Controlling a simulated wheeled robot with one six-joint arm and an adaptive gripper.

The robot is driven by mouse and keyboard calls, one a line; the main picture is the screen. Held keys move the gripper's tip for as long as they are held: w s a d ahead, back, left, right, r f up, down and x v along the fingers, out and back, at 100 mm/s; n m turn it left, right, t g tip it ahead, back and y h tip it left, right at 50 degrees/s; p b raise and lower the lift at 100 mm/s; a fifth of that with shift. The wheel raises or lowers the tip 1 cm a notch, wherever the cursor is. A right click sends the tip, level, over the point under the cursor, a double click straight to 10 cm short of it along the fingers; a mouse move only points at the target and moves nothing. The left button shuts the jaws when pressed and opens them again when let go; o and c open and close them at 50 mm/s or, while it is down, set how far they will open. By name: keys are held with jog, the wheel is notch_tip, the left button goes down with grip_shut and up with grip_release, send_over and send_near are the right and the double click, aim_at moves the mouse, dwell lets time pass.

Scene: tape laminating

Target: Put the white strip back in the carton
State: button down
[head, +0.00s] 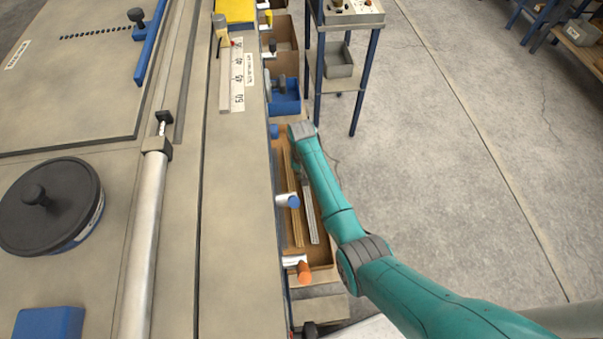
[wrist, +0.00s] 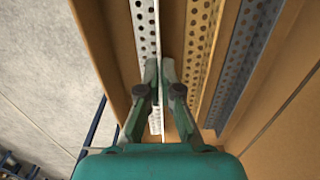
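The white strip (wrist: 145,28) is a long perforated angle profile with a thin upright edge, seen at the top centre of the wrist view. In the head view its pale length (head: 311,214) lies along the floor side of the open brown carton (head: 321,257). The carton's side wall also shows in the wrist view (wrist: 101,45). My gripper (wrist: 159,72) has its fingertips close together, one on each side of the strip's thin edge. The strip runs within the carton walls; whether it rests on the bottom I cannot tell. In the head view my arm hides the fingertips.
Tan (wrist: 200,50) and grey (wrist: 243,55) perforated strips lie beside the white one. The workbench (head: 240,200) borders the carton, with blue-ended (head: 291,201) and orange-ended (head: 304,271) rollers overhanging it. A blue bin (head: 285,98) and a blue-legged stand (head: 362,80) are beyond.

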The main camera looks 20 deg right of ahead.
jog(key=shift+f, duration=0.25)
dwell(0.5)
jog(key=c, duration=1.8)
grip_release()
jog(key=o, duration=0.6)
jog(key=shift+c, duration=0.2)
jog(key=shift+r, duration=3.05)
